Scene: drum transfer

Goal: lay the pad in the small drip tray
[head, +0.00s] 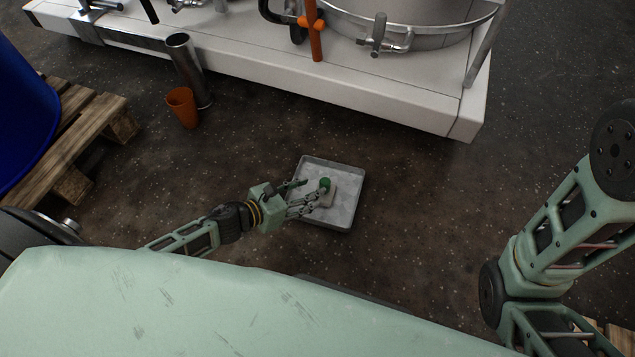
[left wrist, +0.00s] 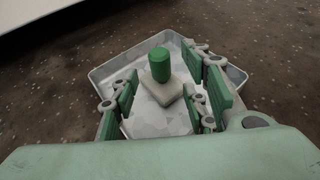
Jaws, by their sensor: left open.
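The small drip tray (head: 343,215) is a shallow grey metal tray on the floor; it also shows in the left wrist view (left wrist: 112,68). The pad (head: 328,199) is a pale block with a green upright knob on top. In the left wrist view the pad (left wrist: 168,94) lies inside the tray, within its walls. My left gripper (head: 308,196) is open over the tray, and its green fingers (left wrist: 168,98) stand on either side of the pad, apart from the knob. My right arm shows at the right of the head view, but its gripper is not in view.
An orange cup (head: 182,107) stands by a metal post (head: 188,70) at the upper left. A white machine plinth (head: 300,70) crosses the back. A wooden pallet (head: 75,140) with a blue drum (head: 22,110) is at the left. Floor right of the tray is clear.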

